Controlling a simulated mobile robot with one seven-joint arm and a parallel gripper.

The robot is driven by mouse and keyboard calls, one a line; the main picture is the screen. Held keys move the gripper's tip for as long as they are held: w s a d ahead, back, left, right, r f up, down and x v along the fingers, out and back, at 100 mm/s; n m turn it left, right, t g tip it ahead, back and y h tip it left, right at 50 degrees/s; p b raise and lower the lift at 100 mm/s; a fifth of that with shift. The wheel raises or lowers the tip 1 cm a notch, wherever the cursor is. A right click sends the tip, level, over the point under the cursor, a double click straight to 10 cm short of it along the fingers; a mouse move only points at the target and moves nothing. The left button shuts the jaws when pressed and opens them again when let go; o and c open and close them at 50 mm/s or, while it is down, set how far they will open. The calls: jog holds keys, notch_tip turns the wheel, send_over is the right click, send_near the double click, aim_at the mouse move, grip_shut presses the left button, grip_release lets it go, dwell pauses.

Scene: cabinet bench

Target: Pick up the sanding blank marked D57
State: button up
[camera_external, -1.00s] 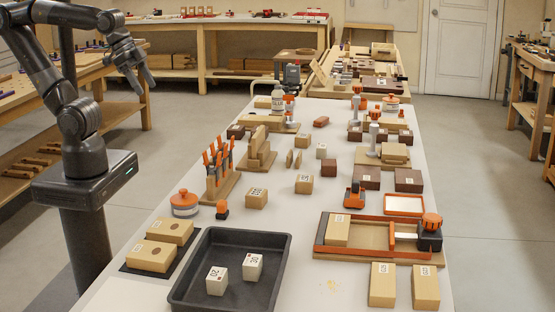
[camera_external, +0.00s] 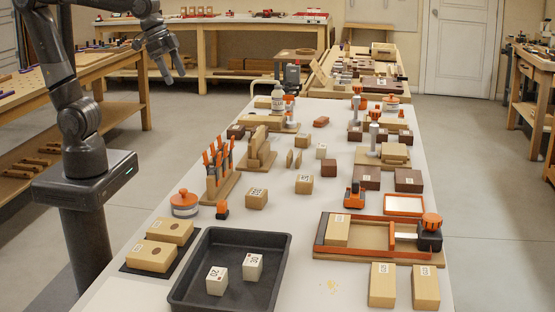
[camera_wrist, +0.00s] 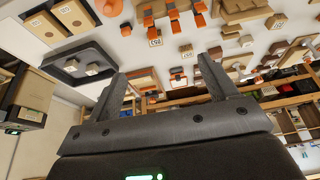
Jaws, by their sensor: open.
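My gripper (camera_external: 172,77) is open and empty, high in the air left of the bench's far half; its two fingers also show in the wrist view (camera_wrist: 163,68). Several tan labelled blocks lie on the bench: one left of centre (camera_external: 256,199), one near the middle (camera_external: 304,185), one in the orange-edged wooden fixture (camera_external: 337,230), and two at the front right (camera_external: 382,285) (camera_external: 425,287). Two more tan blocks (camera_external: 169,231) (camera_external: 151,256) with dark round spots sit on a dark mat. The labels are too small to read, so I cannot tell which is D57.
A black tray (camera_external: 283,240) holds two white marked cubes (camera_external: 217,281) (camera_external: 252,267). A rack of orange-handled tools (camera_external: 216,170), an orange-lidded jar (camera_external: 184,205) and upright clamps (camera_external: 373,135) stand on the bench. Dark brown blocks (camera_external: 408,181) sit at right. Bare bench shows centrally.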

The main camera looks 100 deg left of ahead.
jog(key=w+a+g, duration=0.1)
jog(key=w+a, duration=0.1)
jog(key=w, duration=0.9)
jog(key=g, duration=0.3)
send_over(303, 178)
notch_tip(303, 178, down, 22)
jog(key=f, duration=0.1)
jog(key=shift+w+f, duration=0.1)
jog(key=shift+f, duration=0.25)
notch_tip(303, 178, down, 10)
jog(key=shift+f, duration=0.1)
jog(key=shift+c, duration=0.6)
jog(key=c, duration=1)
jog(key=shift+o, duration=0.2)
